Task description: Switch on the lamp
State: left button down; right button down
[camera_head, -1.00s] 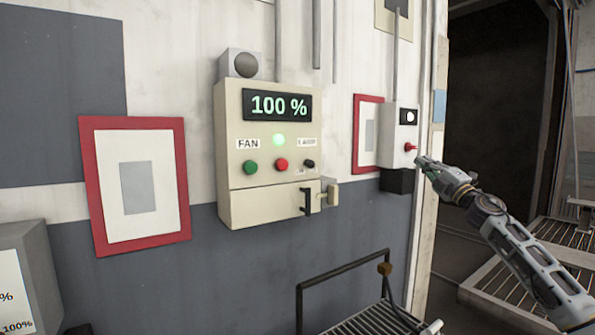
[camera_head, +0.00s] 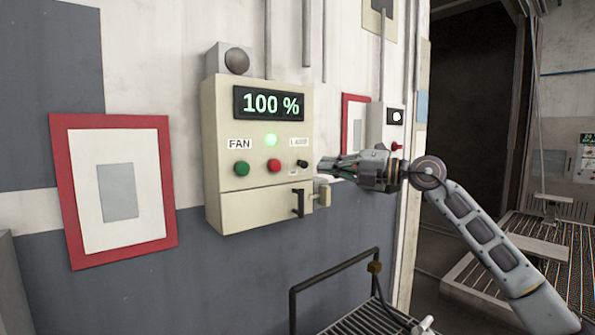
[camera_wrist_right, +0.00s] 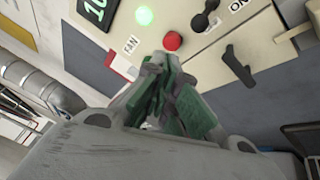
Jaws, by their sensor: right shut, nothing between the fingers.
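The beige control panel (camera_head: 215,200) on the wall has a display reading 100 %, a lit green light (camera_head: 270,140), a green button (camera_head: 242,169), a red button (camera_head: 274,166) and a small black switch (camera_head: 303,163) under a label too small to read surely. My right gripper (camera_head: 321,168) is shut and empty, just right of the black switch. In the right wrist view its green fingertips (camera_wrist_right: 160,64) point at the panel near the red button (camera_wrist_right: 172,41); a black rotary switch (camera_wrist_right: 205,18) shows beside an ON marking. I cannot tell whether the fingers touch anything. My left gripper is out of view.
A small box with a white light (camera_head: 396,116) and a red lever (camera_head: 396,146) is partly behind my right arm. A black handle (camera_head: 298,204) and a latch (camera_head: 322,194) protrude below the switch. A railing (camera_head: 335,264) stands lower down.

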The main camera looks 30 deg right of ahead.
jog(key=shift+s+a+f+m+g, duration=0.1)
jog(key=shift+s+f+m+g, duration=0.1)
jog(key=shift+f+m+g, duration=0.7)
jog(key=shift+f+m+t, duration=0.2)
jog(key=shift+m+t, duration=0.1)
jog(key=shift+w, duration=0.1)
